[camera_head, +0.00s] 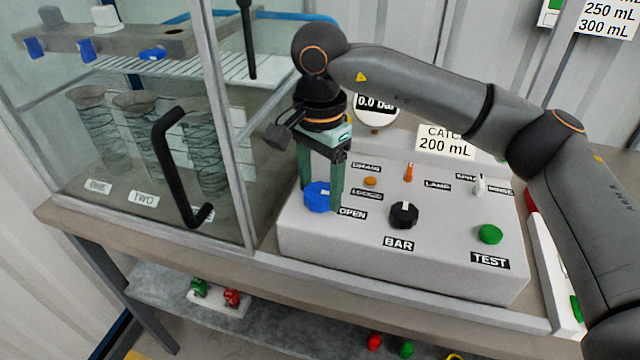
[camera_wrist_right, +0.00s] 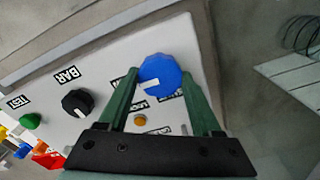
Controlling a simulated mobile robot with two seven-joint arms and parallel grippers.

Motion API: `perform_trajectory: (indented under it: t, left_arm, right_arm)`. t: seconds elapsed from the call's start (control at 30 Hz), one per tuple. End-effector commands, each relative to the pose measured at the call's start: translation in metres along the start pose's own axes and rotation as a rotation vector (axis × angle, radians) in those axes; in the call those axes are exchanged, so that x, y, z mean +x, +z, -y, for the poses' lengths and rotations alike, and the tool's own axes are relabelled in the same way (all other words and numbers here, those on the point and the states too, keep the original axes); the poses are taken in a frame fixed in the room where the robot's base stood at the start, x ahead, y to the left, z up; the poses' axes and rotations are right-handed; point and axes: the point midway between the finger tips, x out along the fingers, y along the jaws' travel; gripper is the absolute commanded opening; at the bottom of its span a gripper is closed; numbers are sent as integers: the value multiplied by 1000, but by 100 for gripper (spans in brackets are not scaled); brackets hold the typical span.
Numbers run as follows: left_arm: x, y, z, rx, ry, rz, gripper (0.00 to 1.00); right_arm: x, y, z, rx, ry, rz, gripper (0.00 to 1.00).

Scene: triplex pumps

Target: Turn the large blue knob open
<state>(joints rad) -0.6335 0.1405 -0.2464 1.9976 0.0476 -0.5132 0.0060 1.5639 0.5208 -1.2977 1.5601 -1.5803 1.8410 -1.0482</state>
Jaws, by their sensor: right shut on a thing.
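The large blue knob (camera_head: 318,196) sits at the left end of the light grey control panel, between the LOCKED and OPEN labels. My right gripper (camera_head: 320,198) points down at it with its green fingers on either side of the knob, shut on it. The right wrist view shows the blue knob (camera_wrist_right: 161,76) between the two green fingers (camera_wrist_right: 165,90), with a white pointer mark near its left edge. The labels beside it are partly hidden there. My left gripper is not in view.
A glass cabinet with a black handle (camera_head: 180,168) stands close on the left. A gauge (camera_head: 376,108) reads 0.0 bar behind.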

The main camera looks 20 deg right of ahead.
Motion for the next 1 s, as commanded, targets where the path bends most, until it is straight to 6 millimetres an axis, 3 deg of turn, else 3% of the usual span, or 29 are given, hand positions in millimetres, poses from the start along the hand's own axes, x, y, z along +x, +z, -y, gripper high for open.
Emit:
perform_trajectory:
  t: [0.23, 0.27, 0.5, 0.8, 1.0]
  left_arm:
    - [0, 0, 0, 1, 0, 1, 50]
    - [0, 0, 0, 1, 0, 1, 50]
    - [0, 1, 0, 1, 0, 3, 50]
    - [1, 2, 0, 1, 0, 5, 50]
    - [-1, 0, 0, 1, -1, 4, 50]
  right_arm:
    - [-1, -1, 0, 7, -3, 0, 10]
    - [-1, -1, 0, 7, -3, 0, 68]
    - [0, 0, 0, 4, -2, 0, 95]
    - [-3, 0, 0, 2, -2, 0, 96]
    - [-30, 0, 1, 2, -5, 0, 96]
